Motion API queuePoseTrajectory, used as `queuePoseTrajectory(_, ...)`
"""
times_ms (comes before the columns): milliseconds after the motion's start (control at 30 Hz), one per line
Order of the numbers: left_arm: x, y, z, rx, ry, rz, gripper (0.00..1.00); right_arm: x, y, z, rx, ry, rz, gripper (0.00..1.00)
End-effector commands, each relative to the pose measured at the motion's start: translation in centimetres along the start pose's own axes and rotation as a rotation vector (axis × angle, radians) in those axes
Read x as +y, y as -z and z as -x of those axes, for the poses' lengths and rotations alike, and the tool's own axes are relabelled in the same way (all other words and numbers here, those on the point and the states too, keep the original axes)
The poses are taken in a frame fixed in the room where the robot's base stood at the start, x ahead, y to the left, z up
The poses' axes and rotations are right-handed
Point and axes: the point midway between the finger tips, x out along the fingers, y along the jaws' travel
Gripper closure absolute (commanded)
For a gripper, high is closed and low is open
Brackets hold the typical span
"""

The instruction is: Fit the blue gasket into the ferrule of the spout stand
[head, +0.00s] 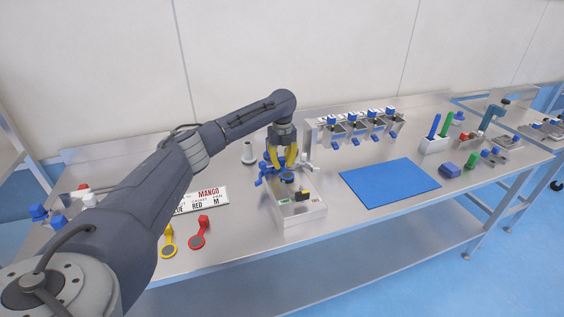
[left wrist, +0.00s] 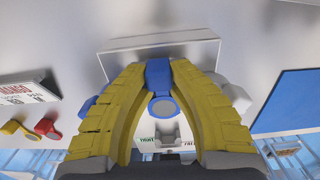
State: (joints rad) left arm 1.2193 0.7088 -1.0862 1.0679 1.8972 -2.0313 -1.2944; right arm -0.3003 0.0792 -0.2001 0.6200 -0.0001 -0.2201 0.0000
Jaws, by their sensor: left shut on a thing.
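My left gripper (head: 287,168) points down over a pale metal box-shaped unit (head: 303,215) with blue fittings (head: 268,170). Its yellow fingers are shut on the blue gasket, a blue tab with a round grey-centred end (left wrist: 162,107). In the left wrist view the gasket lies between the fingers (left wrist: 158,66), above the unit. I cannot tell whether it touches the unit. I cannot make out a ferrule with certainty; the fingers and gasket cover part of the unit. My right gripper is not in view.
A yellow gasket-like piece (head: 168,242) and a red one (head: 200,232) lie in front of a lettered sign (head: 209,199). A grey cone-shaped piece (head: 248,153) stands behind the unit. A blue mat (head: 390,186) lies clear to the right. A rack (head: 362,128) stands behind it.

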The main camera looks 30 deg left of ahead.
Motion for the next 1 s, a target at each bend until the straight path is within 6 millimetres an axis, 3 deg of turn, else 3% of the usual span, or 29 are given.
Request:
queuePoseTrajectory(267,0.0,0.0,-0.7,0.001,-0.002,0.000,1.00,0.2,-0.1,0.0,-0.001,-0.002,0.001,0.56)
queuePoseTrajectory(300,0.0,0.0,-0.7,0.001,-0.002,0.000,0.78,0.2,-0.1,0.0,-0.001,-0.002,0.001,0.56)
queuePoseTrajectory(500,0.0,0.1,-0.7,0.001,-0.002,0.000,0.56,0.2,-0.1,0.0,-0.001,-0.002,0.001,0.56)
queuePoseTrajectory(767,0.0,0.0,-0.5,0.001,-0.001,0.000,0.56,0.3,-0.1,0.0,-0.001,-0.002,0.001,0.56)
queuePoseTrajectory(1000,-0.1,-0.1,2.5,-0.002,0.003,-0.001,0.56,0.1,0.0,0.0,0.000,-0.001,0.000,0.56)
